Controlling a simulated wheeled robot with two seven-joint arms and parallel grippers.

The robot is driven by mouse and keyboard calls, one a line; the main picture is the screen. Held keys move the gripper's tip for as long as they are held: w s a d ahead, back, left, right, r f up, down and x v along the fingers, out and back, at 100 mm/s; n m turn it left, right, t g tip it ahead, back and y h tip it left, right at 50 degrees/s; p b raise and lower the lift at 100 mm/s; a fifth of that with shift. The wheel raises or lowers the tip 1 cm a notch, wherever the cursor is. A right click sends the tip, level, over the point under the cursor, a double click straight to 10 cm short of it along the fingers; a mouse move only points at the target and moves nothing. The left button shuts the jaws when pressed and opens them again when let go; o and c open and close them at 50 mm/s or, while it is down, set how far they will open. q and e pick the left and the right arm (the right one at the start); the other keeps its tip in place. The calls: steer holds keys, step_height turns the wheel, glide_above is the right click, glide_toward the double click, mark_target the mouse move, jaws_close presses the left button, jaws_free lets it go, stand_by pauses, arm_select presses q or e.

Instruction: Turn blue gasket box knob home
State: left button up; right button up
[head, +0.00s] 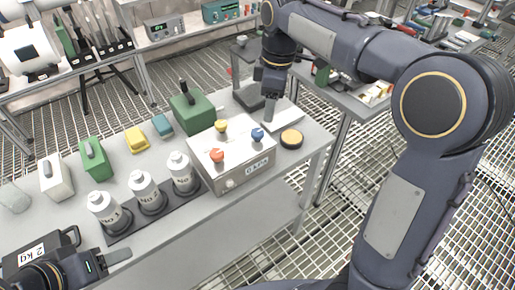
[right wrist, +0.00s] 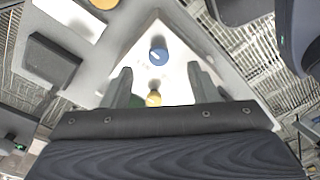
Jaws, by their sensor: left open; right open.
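The gasket box (head: 246,178) is a pale box with a white top and a "0 kPa" label on its front. Its blue knob (head: 257,134) is at the right of the top, with a yellow knob (head: 221,126) and an orange-red knob (head: 217,155) beside it. My right gripper (head: 268,118) is open, pointing down just behind the blue knob. In the right wrist view the blue knob (right wrist: 158,57) shows between the open fingers (right wrist: 159,70), apart from both, with a pale mark on it. My left gripper (head: 118,256) is at the lower left, far from the box.
Several white bottles (head: 143,187) stand in a dark rack left of the box. A green box with a black handle (head: 192,112) is behind it. A yellow-topped black disc (head: 291,139) lies to its right. A stand (head: 247,95) rises at the table's back.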

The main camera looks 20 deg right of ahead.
mark_target(258, 132)
steer(key=shift+w+a+f+n+h, duration=0.25)
steer(key=shift+w+a+f+n, duration=0.15)
steer(key=shift+a, duration=0.25)
steer(key=shift+w+a+f+n+h, duration=0.3)
steer(key=shift+a+n, duration=0.1)
steer(key=shift+a, duration=0.2)
steer(key=shift+a+f, duration=0.1)
steer(key=shift+f, duration=0.1)
arm_select(q)
steer(key=shift+s+a+f+b, duration=0.1)
steer(key=shift+s+f+b, duration=0.25)
steer(key=shift+f, duration=0.2)
steer(key=shift+s+a+f+b, duration=0.1)
steer(key=shift+s+f+b, duration=0.15)
steer(key=shift+f+b, duration=0.2)
arm_select(e)
step_height(258, 132, down, 7)
steer(key=shift+f, duration=0.15)
steer(key=c, duration=1)
arm_select(q)
steer(key=shift+r, duration=0.15)
